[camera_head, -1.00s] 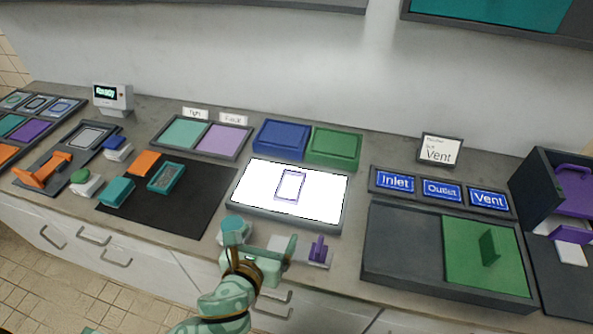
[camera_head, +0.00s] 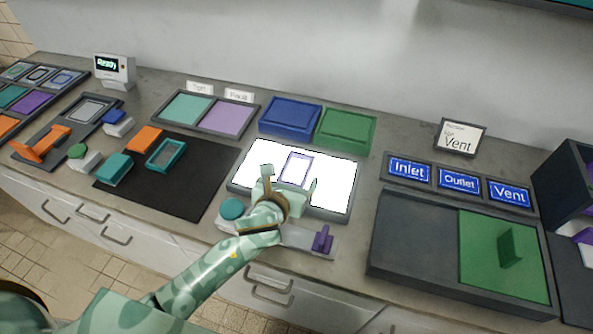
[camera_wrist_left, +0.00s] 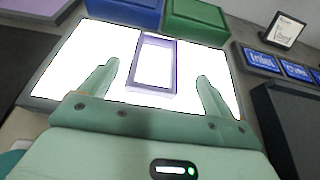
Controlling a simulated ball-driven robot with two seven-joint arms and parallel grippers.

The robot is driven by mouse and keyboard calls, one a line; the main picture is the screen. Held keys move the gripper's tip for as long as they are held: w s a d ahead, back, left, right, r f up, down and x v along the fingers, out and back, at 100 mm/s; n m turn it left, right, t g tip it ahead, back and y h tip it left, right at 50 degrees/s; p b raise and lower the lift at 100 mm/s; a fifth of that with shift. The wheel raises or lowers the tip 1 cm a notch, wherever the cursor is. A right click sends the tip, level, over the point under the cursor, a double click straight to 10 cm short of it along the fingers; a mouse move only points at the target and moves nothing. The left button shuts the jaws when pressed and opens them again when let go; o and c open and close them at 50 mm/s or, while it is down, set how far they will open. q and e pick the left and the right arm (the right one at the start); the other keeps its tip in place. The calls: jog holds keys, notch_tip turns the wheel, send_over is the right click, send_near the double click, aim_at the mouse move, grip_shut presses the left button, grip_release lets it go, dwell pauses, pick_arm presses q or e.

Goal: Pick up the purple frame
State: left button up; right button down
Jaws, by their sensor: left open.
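In the left wrist view the frame (camera_wrist_left: 172,68) appears ahead of and between the two fingers of my left gripper (camera_wrist_left: 157,85). My left gripper (camera_head: 288,186) is open and empty, over the near part of the panel, with its fingertips just short of or beside the frame's near end. Whether it touches the panel cannot be told. My right gripper is not in view.
Blue (camera_head: 290,117) and green (camera_head: 346,128) boxes stand behind the panel. A black mat (camera_head: 190,200) with a teal frame (camera_head: 166,154) lies to the left. A grey and green tray (camera_head: 415,235) is at the right. A small purple handle (camera_head: 322,239) stands in front.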

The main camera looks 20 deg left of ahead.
aim_at(295, 171)
pick_arm(q)
jog(key=x, duration=0.1)
jog(key=b+x, duration=0.1)
jog(key=x, duration=0.2)
jog(key=shift+w+a+f, duration=0.2)
jog(key=shift+a+f, duration=0.05)
jog(key=shift+f, duration=0.15)
jog(key=shift+r, duration=0.15)
jog(key=c, duration=1.2)
jog(key=shift+o, duration=0.2)
